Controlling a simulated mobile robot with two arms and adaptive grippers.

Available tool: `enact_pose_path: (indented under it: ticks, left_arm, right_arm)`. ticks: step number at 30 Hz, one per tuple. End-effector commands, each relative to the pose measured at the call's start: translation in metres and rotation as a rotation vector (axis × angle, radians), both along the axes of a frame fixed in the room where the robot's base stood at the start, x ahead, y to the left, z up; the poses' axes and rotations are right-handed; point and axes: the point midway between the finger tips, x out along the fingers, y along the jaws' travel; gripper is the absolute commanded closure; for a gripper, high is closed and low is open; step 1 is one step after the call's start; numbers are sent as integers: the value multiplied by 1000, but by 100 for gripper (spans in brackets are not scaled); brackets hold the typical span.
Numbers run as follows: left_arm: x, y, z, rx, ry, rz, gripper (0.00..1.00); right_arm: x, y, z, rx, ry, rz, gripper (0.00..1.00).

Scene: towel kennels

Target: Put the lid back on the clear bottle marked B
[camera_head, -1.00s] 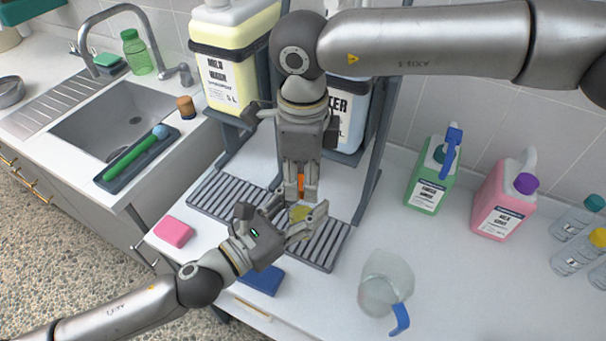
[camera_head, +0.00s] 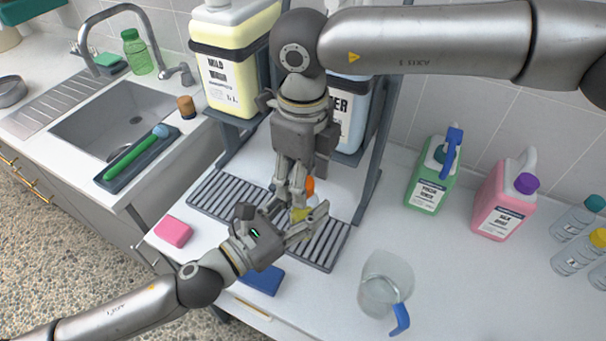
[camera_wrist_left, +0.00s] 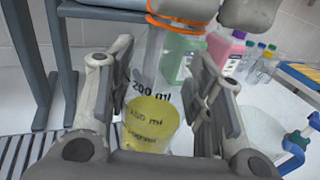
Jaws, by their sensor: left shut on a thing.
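My left gripper (camera_head: 297,222) is shut on a clear bottle (camera_wrist_left: 150,85) with volume marks and yellow liquid low inside. It stands upright over the slatted rack; no B shows on the visible side. An orange piece (camera_head: 310,187), apparently the lid, is at the bottle's top. An orange band (camera_wrist_left: 172,24) also crosses the neck in the left wrist view. My right gripper (camera_head: 288,188) points down from above, with its fingers close around the bottle's top. Whether they grip the orange piece, and whether it sits on the neck, is hidden.
The slatted rack (camera_head: 227,200) lies below the dispenser frame. A clear jug (camera_head: 384,285) with a blue handle stands to the right. Green (camera_head: 431,180) and pink (camera_head: 503,200) jugs and small clear bottles (camera_head: 571,254) stand farther right. A pink sponge (camera_head: 173,232) lies left.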

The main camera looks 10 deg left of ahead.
Motion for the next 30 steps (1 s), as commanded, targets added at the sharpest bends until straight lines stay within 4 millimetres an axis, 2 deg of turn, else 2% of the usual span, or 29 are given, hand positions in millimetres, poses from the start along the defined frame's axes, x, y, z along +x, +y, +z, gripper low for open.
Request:
enact_pose_path:
  ticks: [10,22,26,30]
  left_arm:
    - [0,0,0,-1,-1,0,100]
    - [0,0,1,-1,-1,0,100]
    - [0,0,1,-1,-1,0,100]
    - [0,0,1,0,-1,0,100]
  right_arm:
    - [0,0,41,1,-2,0,48]
    - [0,0,43,0,0,24,50]
    - [-1,1,48,0,1,133,50]
    - [-2,3,56,0,0,335,50]
